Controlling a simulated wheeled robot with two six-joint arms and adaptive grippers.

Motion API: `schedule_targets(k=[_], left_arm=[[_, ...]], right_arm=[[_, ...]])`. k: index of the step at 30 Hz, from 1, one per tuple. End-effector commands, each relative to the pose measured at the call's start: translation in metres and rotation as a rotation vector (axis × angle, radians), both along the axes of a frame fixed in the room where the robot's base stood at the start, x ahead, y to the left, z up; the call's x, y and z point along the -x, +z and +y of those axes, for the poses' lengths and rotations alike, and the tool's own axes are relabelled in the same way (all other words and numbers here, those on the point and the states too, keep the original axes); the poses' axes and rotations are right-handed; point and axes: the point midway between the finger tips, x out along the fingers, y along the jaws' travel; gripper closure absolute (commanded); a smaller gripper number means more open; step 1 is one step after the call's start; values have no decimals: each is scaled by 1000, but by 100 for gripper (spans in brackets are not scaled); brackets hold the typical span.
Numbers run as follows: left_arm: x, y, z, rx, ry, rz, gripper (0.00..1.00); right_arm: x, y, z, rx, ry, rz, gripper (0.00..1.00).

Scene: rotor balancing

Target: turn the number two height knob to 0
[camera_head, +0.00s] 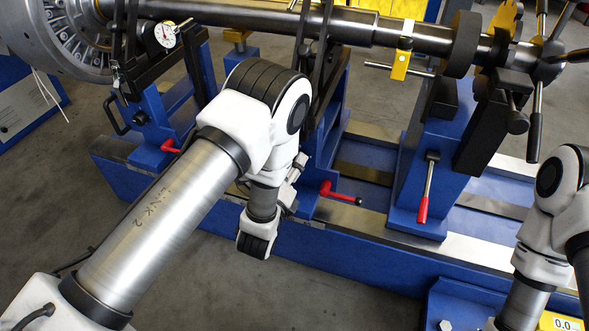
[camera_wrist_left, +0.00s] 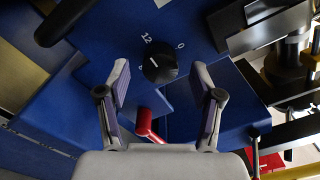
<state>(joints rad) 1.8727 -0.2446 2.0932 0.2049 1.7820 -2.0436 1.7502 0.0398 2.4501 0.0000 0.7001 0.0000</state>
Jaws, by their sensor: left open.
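The height knob (camera_wrist_left: 160,69) is a round black dial on a blue panel (camera_wrist_left: 107,35) in the left wrist view. White marks 12 and 0 show above it, and another mark at its left is partly hidden by a finger. I cannot read the knob's setting surely, nor whether it is number two. My left gripper (camera_wrist_left: 161,77) is open, its two fingers on either side of the knob in the picture, with no contact seen. In the head view my left arm hides the knob. My right gripper is not in view.
A red lever (camera_wrist_left: 148,126) lies below the knob, between the fingers in the picture. In the head view, a red-handled lever (camera_head: 341,194) sits right of my left wrist and another (camera_head: 424,195) farther right. A steel shaft (camera_head: 347,24) runs above the blue stands.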

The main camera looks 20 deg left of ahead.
Motion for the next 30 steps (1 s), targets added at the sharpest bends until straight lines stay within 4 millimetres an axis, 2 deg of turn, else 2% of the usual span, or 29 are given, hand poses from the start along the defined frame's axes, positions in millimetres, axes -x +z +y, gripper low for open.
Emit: schedule_targets(k=[3, 10, 11, 15, 16, 30], left_arm=[[-11, -1, -1, 0, -1, -1, 34], [-13, 0, -1, 0, -2, 1, 34], [-13, 0, -1, 0, -2, 1, 41], [-13, 0, -1, 0, -2, 1, 91], [-13, 0, -1, 0, -1, 1, 94], [-13, 1, 0, 65, 0, 4, 94]], right_arm=[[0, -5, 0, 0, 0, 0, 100], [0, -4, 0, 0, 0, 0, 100], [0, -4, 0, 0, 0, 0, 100], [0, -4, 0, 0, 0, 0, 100], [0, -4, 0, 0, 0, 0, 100], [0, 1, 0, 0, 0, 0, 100]])
